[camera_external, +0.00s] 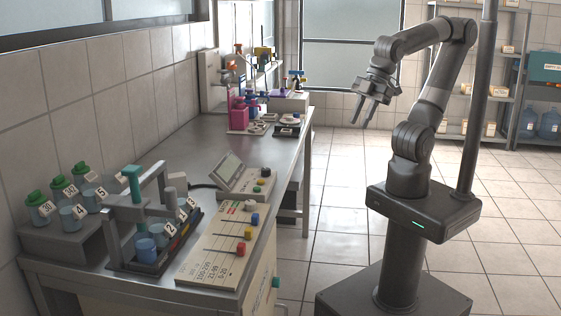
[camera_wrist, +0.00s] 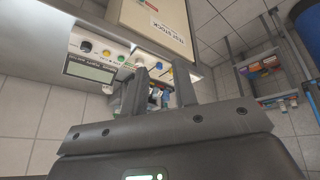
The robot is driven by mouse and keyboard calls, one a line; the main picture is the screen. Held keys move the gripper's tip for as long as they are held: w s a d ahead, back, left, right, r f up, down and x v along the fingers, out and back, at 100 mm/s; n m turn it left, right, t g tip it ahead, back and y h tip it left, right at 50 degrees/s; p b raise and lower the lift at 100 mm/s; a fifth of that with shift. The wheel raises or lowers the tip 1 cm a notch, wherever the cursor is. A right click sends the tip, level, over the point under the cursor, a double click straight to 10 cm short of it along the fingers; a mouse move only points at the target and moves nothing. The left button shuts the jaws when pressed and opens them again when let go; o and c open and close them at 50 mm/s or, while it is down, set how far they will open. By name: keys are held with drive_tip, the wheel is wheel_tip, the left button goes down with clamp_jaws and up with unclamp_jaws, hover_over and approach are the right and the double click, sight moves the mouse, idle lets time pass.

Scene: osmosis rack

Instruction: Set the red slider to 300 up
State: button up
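The slider panel (camera_external: 205,270), a beige board with printed labels, lies at the near end of the metal bench in the external view. The red slider (camera_external: 241,248) is a small red knob at the right end of its slot. A yellow knob (camera_external: 248,235) and a blue knob (camera_external: 255,219) sit beyond it. The printed numbers are too small to read surely. My gripper (camera_external: 366,112) is open and empty, high above the floor to the right of the bench, well apart from the panel. In the wrist view its two fingers (camera_wrist: 161,68) stand apart; I cannot pick out the red slider there.
A tilted display box (camera_external: 229,172) stands behind the panel; a display (camera_wrist: 90,69) also shows in the wrist view. A rack with blue cups (camera_external: 146,250) stands left of the panel, with green-capped jars (camera_external: 39,207) farther left. Open floor lies between bench and my base.

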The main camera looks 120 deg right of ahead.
drive_tip(key=w+n, duration=0.2)
drive_tip(key=w, duration=0.1)
drive_tip(key=w+n+h, duration=0.1)
drive_tip(key=w+n, duration=0.1)
drive_tip(key=w+n+g+h, duration=0.1)
drive_tip(key=w+n, duration=0.1)
drive_tip(key=w, duration=0.1)
drive_tip(key=shift+w+a+f, duration=0.25)
drive_tip(key=shift+w+a, duration=0.05)
drive_tip(key=shift+a, duration=0.05)
clamp_jaws()
drive_tip(key=w+a+f+n+h, duration=0.1)
drive_tip(key=w+a+f+n, duration=0.3)
drive_tip(key=w, duration=0.4)
drive_tip(key=w+a+f+n+t+h, duration=0.1)
drive_tip(key=w+a+f+n, duration=0.4)
drive_tip(key=n, duration=0.4)
drive_tip(key=w+a+f+n+t+h, duration=0.1)
drive_tip(key=w+a+f+n, duration=0.4)
drive_tip(key=w, duration=0.5)
drive_tip(key=shift+w+a+n+h, duration=0.3)
drive_tip(key=shift+a+n+h, duration=0.1)
drive_tip(key=shift+a+n, duration=0.4)
drive_tip(key=shift+a+r, duration=0.1)
